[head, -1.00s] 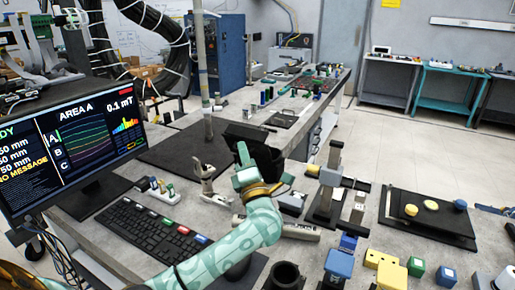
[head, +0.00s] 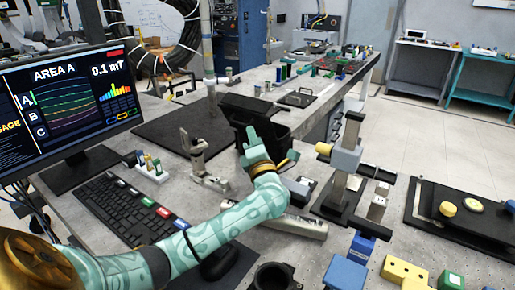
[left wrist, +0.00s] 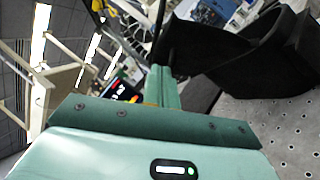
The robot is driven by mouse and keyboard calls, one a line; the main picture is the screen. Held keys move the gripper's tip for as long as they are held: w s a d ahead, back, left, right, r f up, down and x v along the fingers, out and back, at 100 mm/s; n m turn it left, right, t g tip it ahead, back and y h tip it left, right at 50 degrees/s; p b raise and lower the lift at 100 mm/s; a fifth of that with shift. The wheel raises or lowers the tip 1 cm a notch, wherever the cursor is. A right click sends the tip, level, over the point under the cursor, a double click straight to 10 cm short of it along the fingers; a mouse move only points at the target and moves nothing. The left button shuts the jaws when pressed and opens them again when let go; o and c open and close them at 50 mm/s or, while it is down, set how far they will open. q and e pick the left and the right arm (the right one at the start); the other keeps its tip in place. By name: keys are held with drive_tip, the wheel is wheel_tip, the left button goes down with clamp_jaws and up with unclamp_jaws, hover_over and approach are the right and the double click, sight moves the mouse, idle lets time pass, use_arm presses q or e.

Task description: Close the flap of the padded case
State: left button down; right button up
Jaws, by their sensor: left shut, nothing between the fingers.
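The black padded case (head: 282,132) stands on the grey bench behind my left gripper. Its dark flap (head: 240,103) is raised and tilted at the top left, so the case looks open. My left gripper (head: 249,134) is shut and empty, at the front left of the case and just below the flap. It covers part of the case's front. In the left wrist view the gripper's fingers (left wrist: 165,82) are together, and the black flap (left wrist: 195,45) and case wall (left wrist: 290,45) are close beyond them. Whether the fingers touch the flap, I cannot tell. My right gripper is not in view.
A metal clamp-like stand (head: 203,165) is left of the gripper. A post fixture (head: 345,160) stands to the right. A keyboard (head: 125,210) and monitor (head: 70,110) are at the left. Coloured blocks sit at front right.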

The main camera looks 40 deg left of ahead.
sight(246, 114)
use_arm(q)
drive_tip(key=b+x, duration=0.1)
drive_tip(key=x, duration=0.2)
drive_tip(key=shift+w+a, duration=0.3)
drive_tip(key=shift+a, duration=0.05)
drive_tip(key=shift+w+a+r, duration=0.2)
drive_tip(key=shift+a+r, duration=0.05)
drive_tip(key=shift+a, duration=0.05)
